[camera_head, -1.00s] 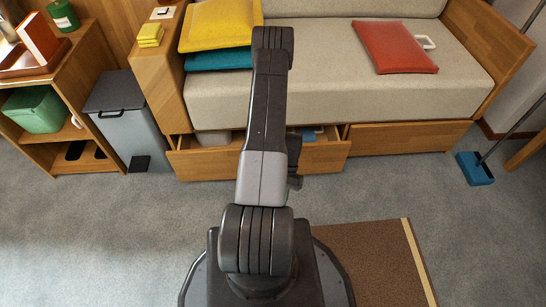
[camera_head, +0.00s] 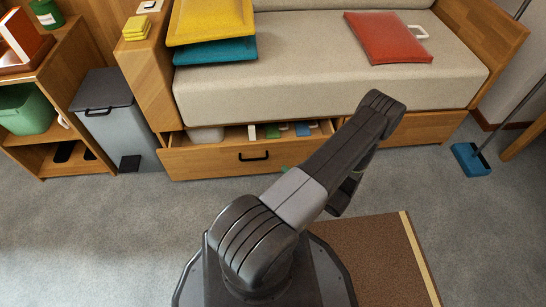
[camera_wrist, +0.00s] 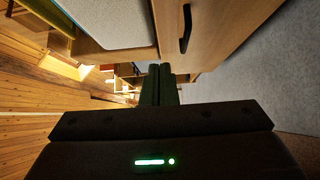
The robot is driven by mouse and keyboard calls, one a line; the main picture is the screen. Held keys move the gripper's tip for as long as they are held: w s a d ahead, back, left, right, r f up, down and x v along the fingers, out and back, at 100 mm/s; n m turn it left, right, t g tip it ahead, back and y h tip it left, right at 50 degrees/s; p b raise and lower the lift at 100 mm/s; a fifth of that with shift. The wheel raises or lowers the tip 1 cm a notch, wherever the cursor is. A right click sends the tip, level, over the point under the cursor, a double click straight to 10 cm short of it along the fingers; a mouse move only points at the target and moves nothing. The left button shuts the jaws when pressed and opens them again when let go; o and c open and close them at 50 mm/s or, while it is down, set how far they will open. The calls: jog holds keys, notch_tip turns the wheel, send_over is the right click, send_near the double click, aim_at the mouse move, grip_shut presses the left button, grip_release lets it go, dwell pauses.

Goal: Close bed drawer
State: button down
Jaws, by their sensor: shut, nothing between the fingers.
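The bed drawer (camera_head: 215,160) is the left one under the sofa bed, and it stands pulled open, with its front out from the base. Its black handle (camera_head: 254,156) is in clear view, and a few small items show inside behind the front. In the wrist view the handle (camera_wrist: 186,28) is on a wooden front (camera_wrist: 220,28), just beyond my gripper (camera_wrist: 160,68). The gripper's two dark fingers are together and empty. In the head view my arm reaches to the right of the drawer and mostly hides the gripper; contact with the drawer cannot be told.
A grey pedal bin (camera_head: 118,120) stands left of the drawer, beside a wooden shelf (camera_head: 55,70). A second drawer front (camera_head: 420,128) is flush at the right. A brown mat (camera_head: 370,250) and a blue dustpan (camera_head: 470,159) are on the floor.

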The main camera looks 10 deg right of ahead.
jog(key=b, duration=0.2)
send_near(258, 145)
jog(key=a, duration=0.4)
jog(key=w+b, duration=0.1)
jog(key=w, duration=0.2)
jog(key=shift+d+f, duration=0.1)
jog(key=shift+d, duration=0.05)
jog(key=shift+w+b, duration=0.3)
jog(key=shift+w, duration=0.35)
